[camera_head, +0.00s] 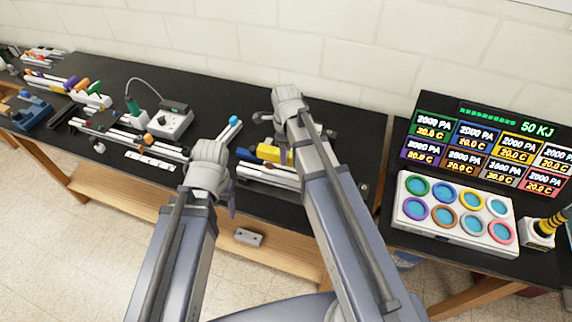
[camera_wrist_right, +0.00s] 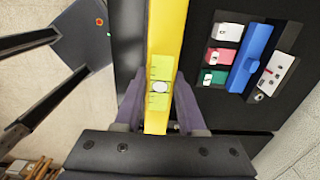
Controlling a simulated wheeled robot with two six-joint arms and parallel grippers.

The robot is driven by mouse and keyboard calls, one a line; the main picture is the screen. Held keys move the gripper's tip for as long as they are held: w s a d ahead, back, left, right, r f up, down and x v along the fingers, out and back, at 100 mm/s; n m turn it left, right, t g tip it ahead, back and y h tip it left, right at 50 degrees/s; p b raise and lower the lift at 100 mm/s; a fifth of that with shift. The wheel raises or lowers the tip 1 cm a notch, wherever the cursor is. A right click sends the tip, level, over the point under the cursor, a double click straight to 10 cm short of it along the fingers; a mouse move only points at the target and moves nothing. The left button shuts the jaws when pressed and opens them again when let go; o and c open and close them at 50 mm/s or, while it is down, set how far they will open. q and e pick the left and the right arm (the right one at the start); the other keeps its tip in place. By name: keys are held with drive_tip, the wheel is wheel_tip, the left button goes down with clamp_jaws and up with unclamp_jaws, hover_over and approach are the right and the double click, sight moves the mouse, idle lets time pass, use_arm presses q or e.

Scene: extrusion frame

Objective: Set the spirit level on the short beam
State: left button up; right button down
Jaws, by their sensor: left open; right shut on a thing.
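The yellow spirit level (camera_wrist_right: 168,28) runs lengthwise through the right wrist view, with its green vial in sight. My right gripper (camera_wrist_right: 159,90) is shut on it, one finger on each side. In the head view a yellow piece of the level (camera_head: 267,152) shows beside my right gripper (camera_head: 283,145), over the table. Pale beam pieces (camera_head: 268,172) lie just below it in the picture; I cannot tell which is the short beam, or whether the level touches it. My left gripper (camera_head: 222,190) is open near the table's front edge; its fingers are mostly hidden by its wrist.
A white box with a cable (camera_head: 170,124) and several beams and tools crowd the table's left half. A panel of colored cups (camera_head: 457,215) and a display (camera_head: 490,145) stand at the right.

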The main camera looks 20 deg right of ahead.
drive_tip(key=shift+f+b, duration=1.8)
drive_tip(key=shift+f, duration=0.1)
drive_tip(key=shift+f+b, duration=0.4)
drive_tip(key=shift+b, duration=0.15)
drive_tip(key=c, duration=0.5)
unclamp_jaws()
drive_tip(key=shift+r, duration=0.2)
